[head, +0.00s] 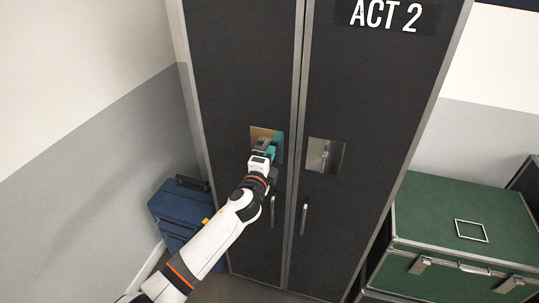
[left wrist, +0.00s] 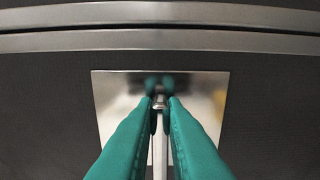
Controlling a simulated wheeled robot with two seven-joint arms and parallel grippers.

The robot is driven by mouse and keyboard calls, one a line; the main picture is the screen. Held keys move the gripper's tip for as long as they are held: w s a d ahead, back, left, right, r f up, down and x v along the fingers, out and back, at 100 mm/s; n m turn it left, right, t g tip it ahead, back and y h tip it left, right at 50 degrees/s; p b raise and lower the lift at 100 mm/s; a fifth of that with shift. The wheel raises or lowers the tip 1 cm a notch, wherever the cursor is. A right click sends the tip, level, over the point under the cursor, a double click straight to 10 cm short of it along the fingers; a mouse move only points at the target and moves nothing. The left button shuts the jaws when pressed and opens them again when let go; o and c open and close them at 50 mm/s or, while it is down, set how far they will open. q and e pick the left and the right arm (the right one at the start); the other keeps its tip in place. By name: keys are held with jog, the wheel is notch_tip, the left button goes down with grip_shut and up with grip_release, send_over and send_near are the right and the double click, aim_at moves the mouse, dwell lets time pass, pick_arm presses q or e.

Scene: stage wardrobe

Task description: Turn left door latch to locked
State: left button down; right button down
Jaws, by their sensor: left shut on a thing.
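The left door latch has a shiny square metal plate (head: 257,132) on the left door (head: 240,60) of a dark wardrobe. The plate fills the middle of the left wrist view (left wrist: 108,95). My left gripper (head: 268,153) is at this plate, its teal fingers shut on the latch lever (left wrist: 159,150). In the left wrist view, the lever runs between the fingers (left wrist: 161,104), pointing away from the door seam. The fingers and wrist hide part of the lever in the head view. My right gripper is not in view.
The right door has a similar latch plate (head: 338,154) with a small upright lever. Two bar handles, left (head: 272,211) and right (head: 304,219), sit below. A blue case (head: 176,212) stands at left, a green trunk (head: 455,205) at right. An "ACT 2" sign (head: 386,14) is above.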

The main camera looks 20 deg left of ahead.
pick_arm(q)
jog(key=shift+a+f, duration=0.1)
jog(key=shift+f, duration=0.05)
dwell(0.3)
jog(key=c, duration=1.5)
grip_release()
jog(key=shift+s, duration=0.1)
jog(key=s, duration=0.4)
jog(key=s+b, duration=0.1)
jog(key=s, duration=0.6)
jog(key=shift+s+a+b, duration=0.25)
jog(key=shift+s+b, duration=0.1)
jog(key=shift+s, duration=0.05)
